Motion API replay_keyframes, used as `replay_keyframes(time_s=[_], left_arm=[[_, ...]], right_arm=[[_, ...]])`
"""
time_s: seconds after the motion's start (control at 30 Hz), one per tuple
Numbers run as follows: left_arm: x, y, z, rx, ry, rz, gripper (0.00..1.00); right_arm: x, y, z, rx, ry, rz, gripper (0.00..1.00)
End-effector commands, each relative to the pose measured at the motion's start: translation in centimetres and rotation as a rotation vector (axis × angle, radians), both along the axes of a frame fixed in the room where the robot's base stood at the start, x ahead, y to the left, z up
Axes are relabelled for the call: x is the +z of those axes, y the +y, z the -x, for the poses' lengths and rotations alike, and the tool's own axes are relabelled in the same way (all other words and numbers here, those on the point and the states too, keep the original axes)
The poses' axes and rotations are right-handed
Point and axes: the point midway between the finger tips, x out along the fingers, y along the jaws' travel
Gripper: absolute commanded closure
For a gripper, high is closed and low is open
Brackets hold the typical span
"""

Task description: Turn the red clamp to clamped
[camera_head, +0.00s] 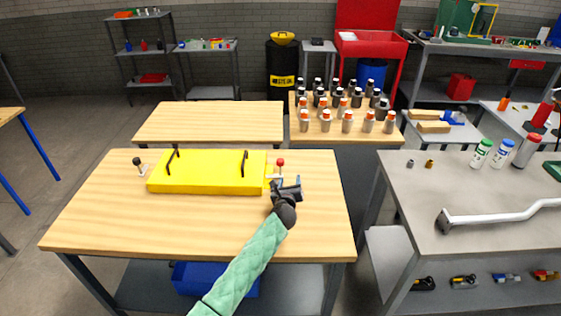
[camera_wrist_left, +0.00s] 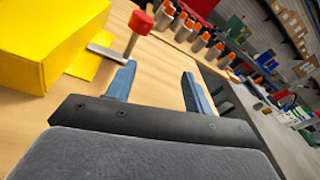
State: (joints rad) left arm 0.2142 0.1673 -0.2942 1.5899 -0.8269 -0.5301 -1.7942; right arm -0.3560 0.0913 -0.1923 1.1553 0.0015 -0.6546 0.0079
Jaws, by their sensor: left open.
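The red clamp (camera_head: 281,164) stands at the right end of the yellow block (camera_head: 208,180) on the wooden table. In the left wrist view the clamp's red knob (camera_wrist_left: 141,22) tops a metal post, with a flat metal bar at its foot beside the yellow block (camera_wrist_left: 45,45). My left gripper (camera_head: 287,183) is open and empty just in front of the clamp. In the left wrist view its fingers (camera_wrist_left: 157,85) are apart, and the knob is beyond the left finger, not between them. My right gripper is not in view.
A black-knobbed clamp (camera_head: 138,166) stands at the block's left end. Two black handles rise from the block. The wooden table (camera_head: 150,225) is clear in front. A grey table (camera_head: 420,195) with a metal bar stands to the right, beyond a gap.

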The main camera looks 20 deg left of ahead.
Motion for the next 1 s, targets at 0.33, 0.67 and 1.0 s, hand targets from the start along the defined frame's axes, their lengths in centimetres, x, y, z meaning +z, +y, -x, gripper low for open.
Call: replay_keyframes(time_s=[0.33,0.67,1.0], left_arm=[[1.5,5.0,-1.2,0.042,-0.039,-0.263,0.48],[2.0,4.9,-2.3,0.028,-0.039,-0.331,0.48],[1.9,5.8,-6.9,0.029,-0.038,-0.327,0.48]], right_arm=[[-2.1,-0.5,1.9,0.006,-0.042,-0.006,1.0],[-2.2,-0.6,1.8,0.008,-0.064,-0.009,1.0],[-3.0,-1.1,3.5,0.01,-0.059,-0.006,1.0]])
